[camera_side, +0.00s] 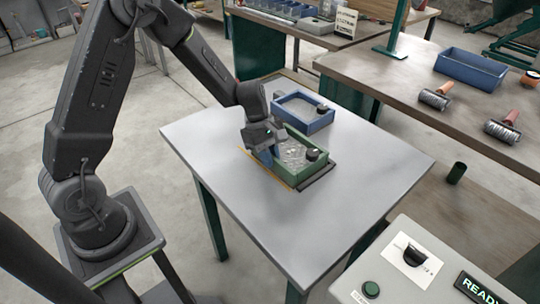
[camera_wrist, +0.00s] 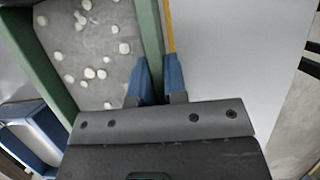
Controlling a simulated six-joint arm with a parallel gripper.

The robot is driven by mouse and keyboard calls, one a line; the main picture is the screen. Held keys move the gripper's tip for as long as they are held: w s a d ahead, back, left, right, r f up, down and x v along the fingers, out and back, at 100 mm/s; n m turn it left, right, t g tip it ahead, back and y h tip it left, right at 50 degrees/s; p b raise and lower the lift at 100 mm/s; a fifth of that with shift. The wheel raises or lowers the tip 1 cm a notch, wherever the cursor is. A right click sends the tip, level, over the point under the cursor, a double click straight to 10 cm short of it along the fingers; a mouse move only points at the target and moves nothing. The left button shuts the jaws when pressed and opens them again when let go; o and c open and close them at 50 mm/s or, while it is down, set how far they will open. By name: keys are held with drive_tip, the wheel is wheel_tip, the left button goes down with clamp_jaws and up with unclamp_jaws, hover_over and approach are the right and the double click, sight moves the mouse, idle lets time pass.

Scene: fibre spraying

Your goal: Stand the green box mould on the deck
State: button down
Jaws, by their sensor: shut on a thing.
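The green box mould (camera_side: 313,167) is at the middle of the grey table in the side view, open side up, with pale lumps on its grey inside. It also shows at upper left in the wrist view (camera_wrist: 50,70). My gripper (camera_side: 266,158) is at its left wall. In the wrist view its blue fingers (camera_wrist: 157,80) straddle that green wall, shut on it. A dark plate with a yellow edge (camera_side: 320,180) shows beneath the mould; whether this is the deck, and whether the mould touches it, I cannot tell.
A blue box (camera_side: 316,125) stands just behind the green mould on the grey table (camera_side: 355,200). The table's front and right are clear. A control panel (camera_side: 420,260) stands at lower right. A bench behind holds a blue bin (camera_side: 470,70) and rollers (camera_side: 436,98).

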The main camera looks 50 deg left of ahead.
drive_tip(key=c, duration=1.1)
unclamp_jaws()
drive_tip(key=v, duration=2.7)
drive_tip(key=s+d+f+m+t+y, duration=0.1)
drive_tip(key=s+d+m+t, duration=0.1)
drive_tip(key=s+m, duration=0.4)
drive_tip(key=s+d+m+t+y, duration=0.1)
drive_tip(key=s+d+m+y, duration=0.1)
drive_tip(key=s+d+m, duration=0.3)
drive_tip(key=s+d+f+m+t+y, duration=0.1)
drive_tip(key=s+d+m+t, duration=0.1)
drive_tip(key=s+d+m, duration=0.2)
drive_tip(key=s+m, duration=0.3)
drive_tip(key=s, duration=0.2)
drive_tip(key=shift+s+d+f+t+y, duration=0.25)
drive_tip(key=shift+s+f+t+y, duration=0.05)
drive_tip(key=shift+s+f, duration=0.1)
